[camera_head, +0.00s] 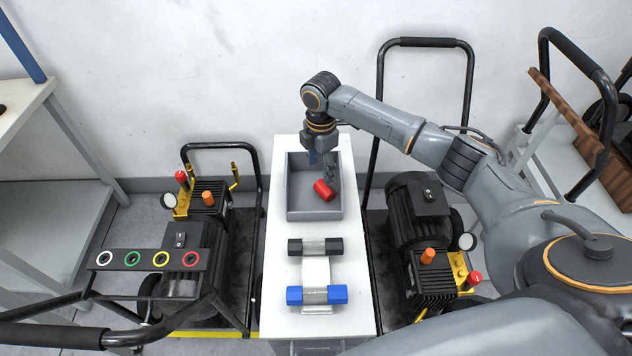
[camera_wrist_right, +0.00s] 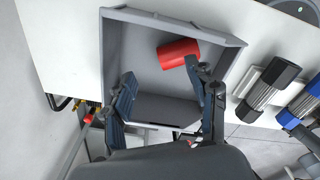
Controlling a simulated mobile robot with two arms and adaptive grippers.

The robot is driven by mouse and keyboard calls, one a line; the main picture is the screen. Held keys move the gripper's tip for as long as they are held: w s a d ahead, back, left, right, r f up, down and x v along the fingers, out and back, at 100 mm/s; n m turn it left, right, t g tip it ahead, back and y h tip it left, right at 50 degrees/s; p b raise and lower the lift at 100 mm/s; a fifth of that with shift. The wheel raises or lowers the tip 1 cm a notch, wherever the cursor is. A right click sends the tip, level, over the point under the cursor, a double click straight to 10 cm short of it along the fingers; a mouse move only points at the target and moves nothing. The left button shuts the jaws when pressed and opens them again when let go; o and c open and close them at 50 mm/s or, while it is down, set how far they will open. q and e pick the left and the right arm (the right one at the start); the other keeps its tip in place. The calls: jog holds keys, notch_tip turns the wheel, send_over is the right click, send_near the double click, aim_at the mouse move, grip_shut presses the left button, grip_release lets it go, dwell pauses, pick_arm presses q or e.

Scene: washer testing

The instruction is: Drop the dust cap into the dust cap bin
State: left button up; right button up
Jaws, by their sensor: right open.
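The red dust cap (camera_head: 324,190) is a short cylinder inside the grey dust cap bin (camera_head: 314,216), tilted, toward the bin's right side. I cannot tell whether it rests fully on the floor of the bin. The cap also shows in the right wrist view (camera_wrist_right: 178,53), beyond the tip of one finger, inside the bin (camera_wrist_right: 122,50). My right gripper (camera_head: 322,168) points down over the bin, behind the cap in the head view. In the wrist view its two fingers (camera_wrist_right: 162,78) are spread wide with nothing between them. My left gripper is not in view.
The bin stands on a narrow white table (camera_head: 350,317). A black-ended fitting (camera_head: 315,247) and a blue-ended one (camera_head: 316,295) lie in front of it. Pump carts stand on both sides, the left one near a strip of coloured rings (camera_head: 148,259). A wall is behind.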

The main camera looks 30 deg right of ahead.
notch_tip(320, 180, up, 12)
dwell(0.5)
